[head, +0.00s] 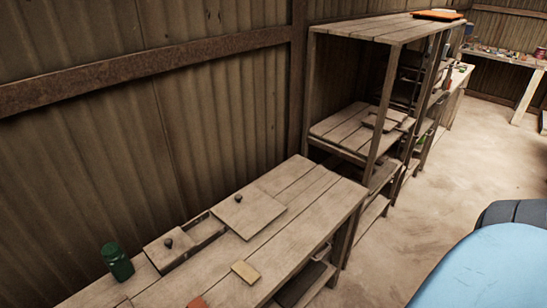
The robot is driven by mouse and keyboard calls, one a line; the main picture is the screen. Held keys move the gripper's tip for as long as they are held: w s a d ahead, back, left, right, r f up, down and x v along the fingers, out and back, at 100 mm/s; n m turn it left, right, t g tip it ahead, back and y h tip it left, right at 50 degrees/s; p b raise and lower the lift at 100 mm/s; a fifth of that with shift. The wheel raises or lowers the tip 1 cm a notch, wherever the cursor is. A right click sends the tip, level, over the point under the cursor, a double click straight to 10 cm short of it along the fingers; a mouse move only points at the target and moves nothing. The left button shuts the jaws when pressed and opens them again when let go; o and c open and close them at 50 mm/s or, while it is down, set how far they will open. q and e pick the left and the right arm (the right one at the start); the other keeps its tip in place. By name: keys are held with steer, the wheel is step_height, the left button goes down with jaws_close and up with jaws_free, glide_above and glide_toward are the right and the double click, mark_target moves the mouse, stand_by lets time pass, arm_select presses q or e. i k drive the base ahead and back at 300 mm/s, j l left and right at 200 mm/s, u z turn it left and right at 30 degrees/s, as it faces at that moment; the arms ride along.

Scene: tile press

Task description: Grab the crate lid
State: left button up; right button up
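A flat square wooden lid (262,213) with a small dark knob lies on the wooden workbench near the wall. Left of it is a low wooden crate (207,237) with an open gap along its top. A smaller wooden panel (162,256) with a dark knob covers the crate's left part. I cannot tell whether the larger lid rests partly on the crate or only on the bench. Neither of my grippers is in view.
A green jar (117,262) stands left of the crate. A small tan tile (246,272) and a reddish piece (197,303) lie near the bench's front edge. The bench's right end is clear. A wooden shelf unit (346,130) stands beyond it; open floor (450,170) lies to the right.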

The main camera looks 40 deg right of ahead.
mark_target(248, 210)
steer(key=z, duration=1.15)
steer(key=l+u, duration=0.1)
steer(key=u, duration=0.35)
steer(key=i+l+u, duration=0.1)
steer(key=u, duration=0.4)
steer(key=l+u, duration=0.2)
steer(key=u, duration=0.25)
steer(key=l+u, duration=0.15)
steer(key=u, duration=0.3)
steer(key=l+u, duration=0.3)
steer(key=l, duration=0.2)
steer(key=k+l+u, duration=0.15)
steer(key=l+u, duration=0.2)
steer(key=l, duration=0.15)
